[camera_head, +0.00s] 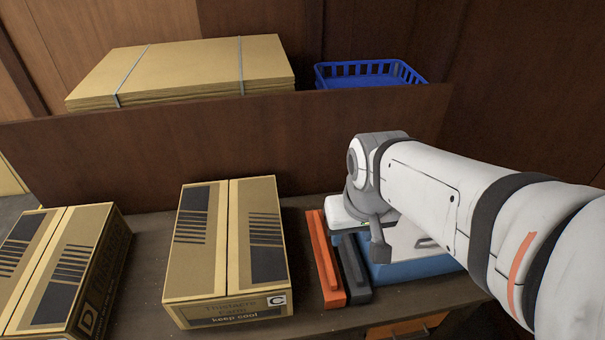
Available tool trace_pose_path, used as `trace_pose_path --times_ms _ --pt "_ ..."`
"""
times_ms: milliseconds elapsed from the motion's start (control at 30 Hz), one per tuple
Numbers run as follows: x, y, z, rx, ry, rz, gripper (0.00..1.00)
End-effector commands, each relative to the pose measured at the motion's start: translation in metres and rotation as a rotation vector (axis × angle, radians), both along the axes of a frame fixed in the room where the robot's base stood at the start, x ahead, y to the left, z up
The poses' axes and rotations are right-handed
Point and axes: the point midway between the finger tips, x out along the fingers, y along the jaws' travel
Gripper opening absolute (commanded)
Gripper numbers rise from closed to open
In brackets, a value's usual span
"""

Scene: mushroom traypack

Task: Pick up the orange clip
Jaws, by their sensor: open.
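The orange clip (323,262) is a long, narrow bar lying on the table, right of the middle cardboard box. A similar dark grey clip (351,268) lies close along its right side. My gripper (378,240) is at the end of my white arm, to the right of the orange clip and over the blue container. It is open, with nothing seen in it. Only part of it shows, and its height above the table is hard to tell. The orange clip is in plain view and no finger covers it.
A blue container (408,272) with a pale top stands right of the clips, partly behind my arm. Closed cardboard boxes stand at the middle (224,250) and left (55,270). Behind a brown panel (200,148) are stacked flat cardboard (190,65) and a blue basket (370,75).

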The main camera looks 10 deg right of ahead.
Motion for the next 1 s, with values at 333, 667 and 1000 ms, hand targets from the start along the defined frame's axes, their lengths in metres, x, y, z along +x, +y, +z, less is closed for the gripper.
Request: trace_pose_path --times_ms 333,667,1000 --pt "0.094 -0.007 -0.079 0.002 0.056 0.004 0.44" --pt "0.165 -0.008 -0.183 0.002 0.092 0.001 0.44" --pt "0.182 -0.009 -0.227 0.003 0.100 0.000 0.44"
